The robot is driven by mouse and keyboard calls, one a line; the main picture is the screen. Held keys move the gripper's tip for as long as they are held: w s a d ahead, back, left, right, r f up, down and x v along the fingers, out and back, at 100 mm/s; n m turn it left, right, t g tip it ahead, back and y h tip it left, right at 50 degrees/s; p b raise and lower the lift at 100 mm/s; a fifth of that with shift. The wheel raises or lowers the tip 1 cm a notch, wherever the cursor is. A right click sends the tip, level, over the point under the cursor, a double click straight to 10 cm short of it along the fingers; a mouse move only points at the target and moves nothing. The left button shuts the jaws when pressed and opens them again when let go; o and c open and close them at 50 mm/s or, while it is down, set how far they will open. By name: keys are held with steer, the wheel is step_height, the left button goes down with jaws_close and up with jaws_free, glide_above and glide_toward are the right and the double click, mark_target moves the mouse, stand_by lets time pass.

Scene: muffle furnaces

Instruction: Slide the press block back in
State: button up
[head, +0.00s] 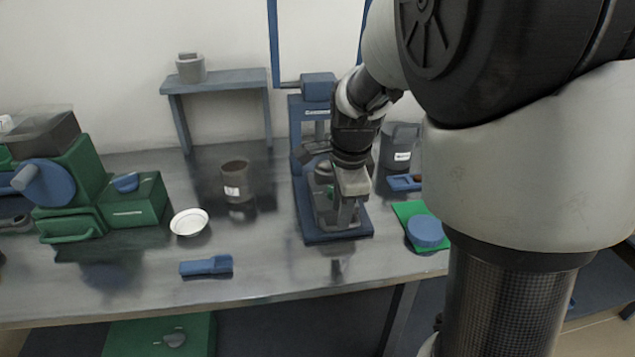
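A blue press (309,108) stands upright near the middle of the bench, with its blue base plate (312,226) reaching toward the front edge. A grey block-like part (323,203), which looks like the press block, sits over the front of this base plate. My gripper (347,214) points down from above, right at this grey part, and covers much of it. I cannot tell whether the fingers touch it or are closed on it. The inside of the press behind my wrist is mostly hidden.
A green machine (139,203) stands at the left. A blue puck (425,231) on a green plate sits close right. The front middle of the bench is clear.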

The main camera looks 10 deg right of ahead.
steer(key=shift+w+f+b, duration=0.2)
steer(key=shift+f+b, duration=0.05)
steer(key=shift+f, duration=0.75)
steer(key=shift+w+f+b, duration=0.15)
steer(key=shift+f+b, duration=0.05)
steer(key=shift+f, duration=0.75)
jaws_close()
